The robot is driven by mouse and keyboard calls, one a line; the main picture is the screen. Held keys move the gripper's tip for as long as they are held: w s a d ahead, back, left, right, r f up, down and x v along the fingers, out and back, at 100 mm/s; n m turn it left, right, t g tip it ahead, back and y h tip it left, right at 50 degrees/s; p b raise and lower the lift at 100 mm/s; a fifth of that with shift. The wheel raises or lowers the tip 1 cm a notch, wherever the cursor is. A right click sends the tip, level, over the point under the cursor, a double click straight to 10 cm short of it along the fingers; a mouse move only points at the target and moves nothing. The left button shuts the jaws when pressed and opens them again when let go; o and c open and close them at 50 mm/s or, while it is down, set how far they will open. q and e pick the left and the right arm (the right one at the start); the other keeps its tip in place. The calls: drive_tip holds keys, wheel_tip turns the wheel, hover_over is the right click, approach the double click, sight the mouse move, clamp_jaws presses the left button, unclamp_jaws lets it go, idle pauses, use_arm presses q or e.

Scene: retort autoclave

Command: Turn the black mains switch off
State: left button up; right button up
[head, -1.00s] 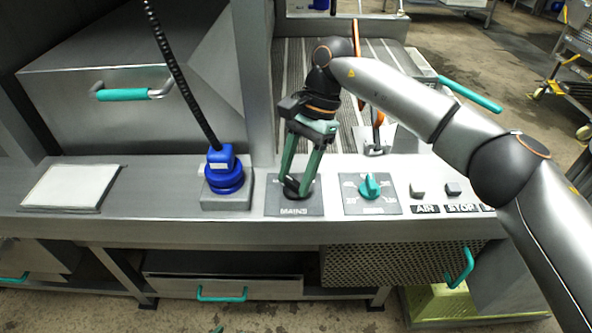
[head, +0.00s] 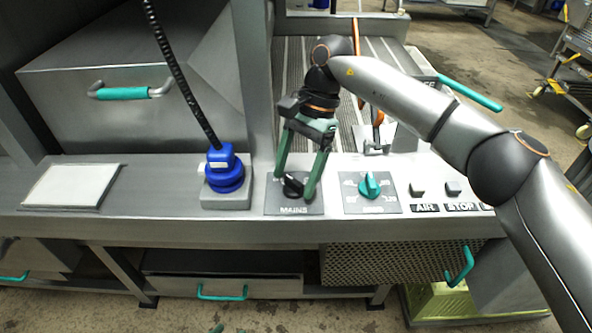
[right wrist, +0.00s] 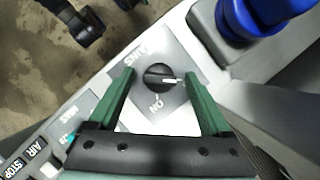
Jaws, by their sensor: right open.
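The black mains switch (head: 293,187) is a round knob on a grey plate lettered MAINS (head: 294,210), on the console's top. In the right wrist view the knob (right wrist: 157,77) has a white mark pointing right, toward one finger. The word ON is printed beside the knob, below it in that view, and the mark does not point at it. My right gripper (head: 296,184) has green fingers and is open, with one finger on each side of the knob and gaps between. It also shows in the right wrist view (right wrist: 160,75). My left gripper is not in view.
A white plate (head: 72,185) lies at the left.

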drive_tip(key=p+v, duration=0.3)
drive_tip(key=v, duration=0.9)
drive_tip(key=shift+r, duration=0.3)
drive_tip(key=shift+s, duration=0.1)
